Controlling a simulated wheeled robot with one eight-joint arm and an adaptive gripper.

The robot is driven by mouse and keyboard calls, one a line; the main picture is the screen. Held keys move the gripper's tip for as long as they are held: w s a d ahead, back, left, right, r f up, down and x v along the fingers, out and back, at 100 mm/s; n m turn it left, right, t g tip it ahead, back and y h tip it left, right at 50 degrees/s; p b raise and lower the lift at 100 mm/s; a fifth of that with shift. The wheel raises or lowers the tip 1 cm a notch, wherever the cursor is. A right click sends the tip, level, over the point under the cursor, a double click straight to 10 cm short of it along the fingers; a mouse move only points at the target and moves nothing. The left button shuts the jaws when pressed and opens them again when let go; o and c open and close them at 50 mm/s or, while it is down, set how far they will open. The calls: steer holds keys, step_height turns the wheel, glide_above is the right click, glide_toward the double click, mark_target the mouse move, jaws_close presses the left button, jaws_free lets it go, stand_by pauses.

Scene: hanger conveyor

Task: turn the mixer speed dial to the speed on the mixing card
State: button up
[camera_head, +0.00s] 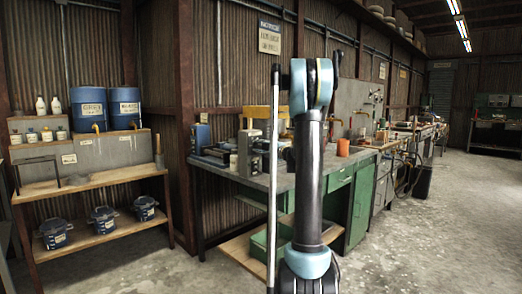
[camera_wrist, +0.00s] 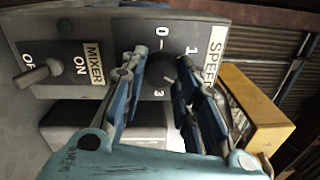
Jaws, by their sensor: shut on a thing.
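The mixer control panel (camera_wrist: 120,38) fills the upper part of the wrist view, turned on its side. Its dark round speed dial (camera_wrist: 160,69) sits beside a SPEED label (camera_wrist: 212,55), with marks 0, 1 and 3 readable around it; another may be hidden by a finger. My gripper (camera_wrist: 163,66) has one finger on each side of the dial and is shut on it. The dial's pointer cannot be made out. In the head view my arm hides the gripper and dial. No mixing card is readable; a wall sign (camera_head: 269,37) has blurred text.
A toggle switch (camera_wrist: 36,72) marked ON and OFF with a MIXER label is left of the dial. A yellow block (camera_wrist: 262,110) stands right of the panel. The grey workbench (camera_head: 262,180) is crowded; open floor (camera_head: 440,220) lies to the right.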

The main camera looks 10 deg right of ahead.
steer(key=shift+d+f+m, duration=0.1)
steer(key=shift+m, duration=0.6)
steer(key=o, duration=0.9)
steer(key=shift+o, duration=0.8)
steer(key=shift+s, duration=0.1)
steer(key=v, duration=1.1)
steer(key=shift+s+d, duration=0.2)
steer(key=shift+s, duration=0.1)
steer(key=shift+f, duration=0.1)
